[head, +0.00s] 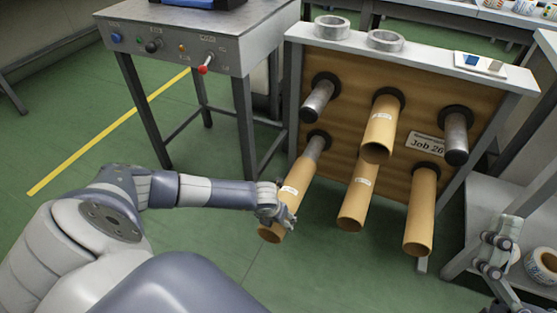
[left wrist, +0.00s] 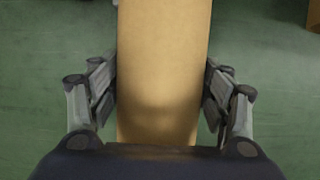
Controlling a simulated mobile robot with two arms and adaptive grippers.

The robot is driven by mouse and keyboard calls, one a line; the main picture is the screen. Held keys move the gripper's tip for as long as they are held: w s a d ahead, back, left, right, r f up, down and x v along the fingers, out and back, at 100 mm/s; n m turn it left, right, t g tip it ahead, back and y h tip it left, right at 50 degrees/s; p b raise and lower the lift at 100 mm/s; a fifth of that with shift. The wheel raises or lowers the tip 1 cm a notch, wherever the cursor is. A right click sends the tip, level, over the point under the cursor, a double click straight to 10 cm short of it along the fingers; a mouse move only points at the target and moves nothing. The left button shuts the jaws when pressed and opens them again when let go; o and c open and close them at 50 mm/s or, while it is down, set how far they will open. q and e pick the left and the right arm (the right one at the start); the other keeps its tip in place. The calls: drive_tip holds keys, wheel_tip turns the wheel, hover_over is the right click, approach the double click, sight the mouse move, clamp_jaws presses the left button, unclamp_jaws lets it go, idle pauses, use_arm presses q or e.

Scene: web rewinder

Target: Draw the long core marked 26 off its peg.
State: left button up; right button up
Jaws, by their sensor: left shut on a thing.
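A long tan cardboard core (head: 302,178) is on the lower left peg (head: 316,147) of the wooden peg board, pointing toward me and down. The peg's base part shows bare between the core and the board. A small white label is on the core; I cannot read its print. My left gripper (head: 275,205) is shut on this core near its front end. In the left wrist view the core (left wrist: 164,60) runs between the two fingers (left wrist: 160,95). My right gripper (head: 497,255) is at the lower right, away from the board; its jaw state is unclear.
Other cores hang on the upper middle (head: 380,128), lower middle (head: 357,195) and lower right (head: 421,210) pegs. Upper left (head: 317,100) and upper right (head: 456,138) pegs are bare. A "Job 26" sign (head: 426,145) is on the board. A control table (head: 190,45) stands left.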

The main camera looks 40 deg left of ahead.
use_arm(q)
drive_tip(key=shift+s+d+r+p, duration=0.15)
drive_tip(key=shift+s+p, duration=0.3)
drive_tip(key=shift+s, duration=0.45)
drive_tip(key=s, duration=0.1)
drive_tip(key=s+p, duration=0.1)
drive_tip(key=shift+s+d, duration=0.3)
drive_tip(key=shift+d, duration=0.1)
drive_tip(key=shift+s+d+p, duration=0.2)
drive_tip(key=shift+s+p, duration=0.3)
drive_tip(key=shift+s, duration=0.35)
drive_tip(key=shift+s+d+p, duration=0.15)
drive_tip(key=shift+s+p, duration=0.05)
drive_tip(key=shift+s, duration=0.35)
drive_tip(key=shift+s+d+p, duration=0.15)
drive_tip(key=shift+s+p, duration=0.05)
drive_tip(key=shift+s, duration=0.35)
use_arm(e)
drive_tip(key=w+d+f+g+h, duration=0.1)
drive_tip(key=w+f+g+h, duration=0.2)
drive_tip(key=f+g, duration=0.7)
drive_tip(key=shift+w+d+f, duration=0.2)
drive_tip(key=shift+w+f, duration=0.15)
drive_tip(key=shift+f, duration=3)
